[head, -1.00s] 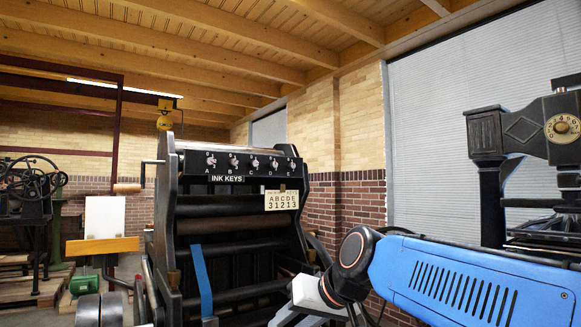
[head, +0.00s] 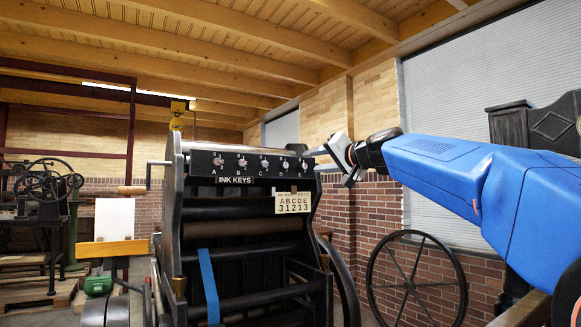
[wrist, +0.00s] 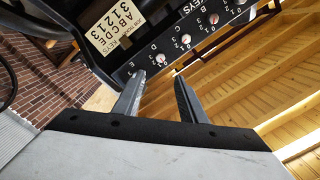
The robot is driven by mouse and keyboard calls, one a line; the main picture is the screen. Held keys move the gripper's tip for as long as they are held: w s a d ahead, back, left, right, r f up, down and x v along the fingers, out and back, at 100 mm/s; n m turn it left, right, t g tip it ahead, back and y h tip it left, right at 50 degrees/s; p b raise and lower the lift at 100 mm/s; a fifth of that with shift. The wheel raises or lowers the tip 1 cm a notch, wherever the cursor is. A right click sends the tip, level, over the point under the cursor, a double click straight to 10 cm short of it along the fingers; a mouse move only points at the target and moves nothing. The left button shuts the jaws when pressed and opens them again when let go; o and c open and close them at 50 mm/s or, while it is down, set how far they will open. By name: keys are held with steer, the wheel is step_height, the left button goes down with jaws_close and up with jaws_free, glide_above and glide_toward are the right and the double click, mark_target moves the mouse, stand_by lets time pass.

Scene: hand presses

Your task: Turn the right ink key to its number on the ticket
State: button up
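The black ink-key panel (head: 248,165) runs across the top of the press, with a row of small pale knobs over letters. The right ink key (head: 304,165) is at the panel's right end; its number setting is too small to read. The cream ticket (head: 293,202) below reads ABCDE over 31213, so E is paired with 3. It also shows in the wrist view (wrist: 117,27). My gripper (head: 316,153) is beside the panel's right end. In the wrist view its fingers (wrist: 159,77) are apart, with nothing between them, near the lower end of the key row.
The black press frame (head: 322,187) and rollers stand below the panel. A crank with a wooden handle (head: 132,190) is at its left. A large spoked wheel (head: 417,280) stands at the right by the brick wall. The air above the panel looks clear.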

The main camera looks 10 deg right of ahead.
mark_target(286, 165)
steer(key=x, duration=1.5)
steer(key=shift+w+a, duration=0.15)
steer(key=shift+w, duration=0.1)
steer(key=shift+c, duration=0.7)
jaws_close()
